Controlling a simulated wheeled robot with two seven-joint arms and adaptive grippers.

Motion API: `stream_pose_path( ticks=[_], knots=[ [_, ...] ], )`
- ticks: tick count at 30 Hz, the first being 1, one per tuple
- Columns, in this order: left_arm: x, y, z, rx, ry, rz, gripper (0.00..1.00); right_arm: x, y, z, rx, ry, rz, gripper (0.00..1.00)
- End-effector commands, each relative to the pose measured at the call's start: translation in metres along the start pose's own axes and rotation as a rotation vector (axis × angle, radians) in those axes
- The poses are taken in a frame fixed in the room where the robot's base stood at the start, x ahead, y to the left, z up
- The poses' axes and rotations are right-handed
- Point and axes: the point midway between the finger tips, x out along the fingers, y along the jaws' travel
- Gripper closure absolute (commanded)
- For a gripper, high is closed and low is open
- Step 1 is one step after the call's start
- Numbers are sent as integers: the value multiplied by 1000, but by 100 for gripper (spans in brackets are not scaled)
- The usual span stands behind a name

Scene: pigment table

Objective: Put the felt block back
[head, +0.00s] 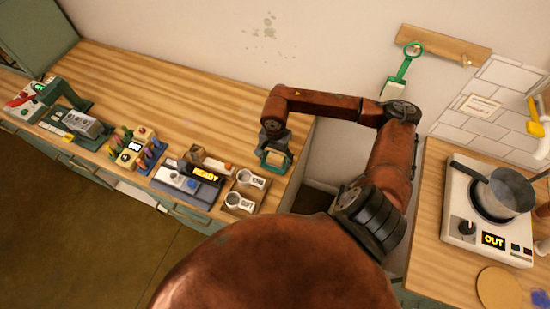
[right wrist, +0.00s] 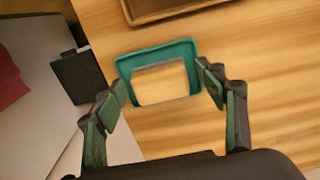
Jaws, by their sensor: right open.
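A tan block (right wrist: 160,84) with a greyish strip along its upper side sits inside a shallow teal tray (right wrist: 125,70) in the right wrist view. It looks like the felt block, but I cannot be sure of its material. In the head view the teal tray (head: 274,164) is small, near the right end of the left counter, partly hidden by my gripper. My right gripper (right wrist: 163,83) is open, with one finger on each side of the tray. It also shows in the head view (head: 276,152). I cannot tell whether the fingers touch the tray. My left gripper is not in view.
Left of the tray are a wooden box (head: 212,164), a READY device (head: 188,183) and two white cups (head: 241,189) in holders. A gap separates this counter from the right one, with a hotplate (head: 465,215) and pot (head: 503,192). The counter behind is clear.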

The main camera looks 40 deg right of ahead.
Motion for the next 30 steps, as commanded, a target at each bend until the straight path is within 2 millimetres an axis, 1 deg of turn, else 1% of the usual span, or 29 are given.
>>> stream_pose_path(
  ticks=[5,8,11,21,24,27,30],
  knots=[
    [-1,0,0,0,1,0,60,-1,0,0,0,0,0,36],
    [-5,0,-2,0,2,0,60,-5,0,0,0,0,-1,36],
    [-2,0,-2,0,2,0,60,-19,-1,-2,-1,4,-2,36],
    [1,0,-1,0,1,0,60,-90,-1,-1,0,3,-3,36],
    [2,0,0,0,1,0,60,-105,0,-1,1,2,-1,36],
    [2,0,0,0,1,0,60,-116,0,-1,1,1,-1,36],
    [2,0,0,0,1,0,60,-121,0,0,1,1,-1,36]
  ],
)
